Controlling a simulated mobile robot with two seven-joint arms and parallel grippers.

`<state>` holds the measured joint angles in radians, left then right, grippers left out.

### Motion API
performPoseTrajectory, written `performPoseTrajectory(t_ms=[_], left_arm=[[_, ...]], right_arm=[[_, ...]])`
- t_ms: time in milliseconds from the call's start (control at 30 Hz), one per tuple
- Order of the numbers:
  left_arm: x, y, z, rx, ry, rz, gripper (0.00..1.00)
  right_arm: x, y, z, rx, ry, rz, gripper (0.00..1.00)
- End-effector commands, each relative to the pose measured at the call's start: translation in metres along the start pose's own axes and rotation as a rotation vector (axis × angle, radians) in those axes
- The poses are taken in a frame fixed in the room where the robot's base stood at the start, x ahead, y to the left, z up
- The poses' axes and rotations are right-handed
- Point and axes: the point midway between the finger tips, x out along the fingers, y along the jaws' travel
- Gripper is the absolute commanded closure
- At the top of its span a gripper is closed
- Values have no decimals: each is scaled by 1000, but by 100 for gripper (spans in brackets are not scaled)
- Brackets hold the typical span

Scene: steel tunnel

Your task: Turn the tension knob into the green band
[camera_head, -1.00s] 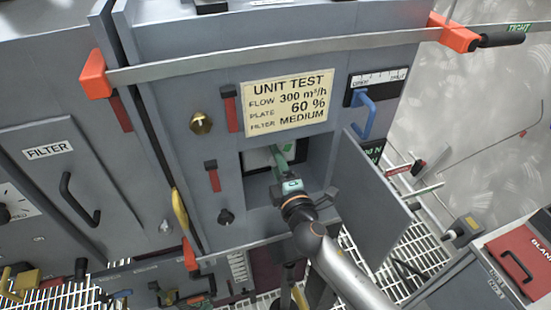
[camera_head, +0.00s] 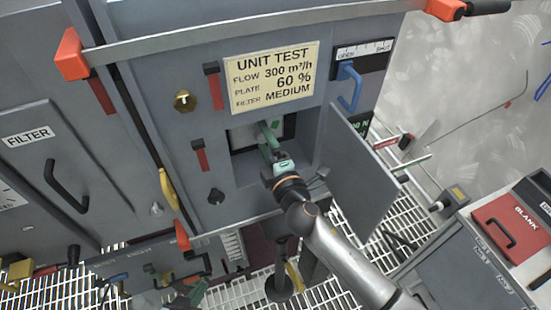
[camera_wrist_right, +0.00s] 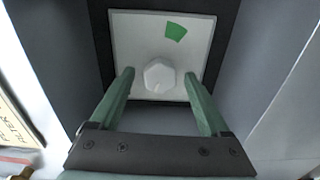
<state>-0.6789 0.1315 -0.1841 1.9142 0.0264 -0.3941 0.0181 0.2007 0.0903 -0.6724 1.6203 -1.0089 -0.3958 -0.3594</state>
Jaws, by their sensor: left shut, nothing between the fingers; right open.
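The tension knob (camera_wrist_right: 160,75) is a pale hexagonal knob on a white plate (camera_wrist_right: 126,32) inside a square recess. The green band (camera_wrist_right: 175,32) is a small patch on that plate, above and slightly right of the knob in the right wrist view. My right gripper (camera_wrist_right: 158,73) is open, with one green finger on each side of the knob and visible gaps to it. In the head view, my right gripper (camera_head: 266,132) reaches into the recess and hides the knob. My left gripper (camera_head: 194,291) is shut and empty low in the picture, partly hard to make out.
An open grey door (camera_head: 362,165) stands right of the recess, close to my right arm. A UNIT TEST sign (camera_head: 272,78) is above the recess.

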Motion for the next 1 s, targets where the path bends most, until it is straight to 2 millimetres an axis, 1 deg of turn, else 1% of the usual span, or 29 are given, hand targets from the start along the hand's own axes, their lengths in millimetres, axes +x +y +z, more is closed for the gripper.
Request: performPoseTrajectory(t_ms=[300,400,500,600,700,1000], left_arm=[[3,0,3,0,0,0,100],[5,0,5,0,0,0,100],[6,0,6,0,0,0,100],[7,-1,7,0,0,0,100],[7,-1,8,0,0,0,100],[7,-1,8,0,0,0,100]], right_arm=[[-63,-2,0,2,1,-2,20],[-81,-2,0,2,1,-2,20],[-96,-2,0,3,0,-3,20],[-105,-1,0,2,0,-1,20],[-110,0,0,1,0,0,20],[-112,1,0,1,0,0,20]])
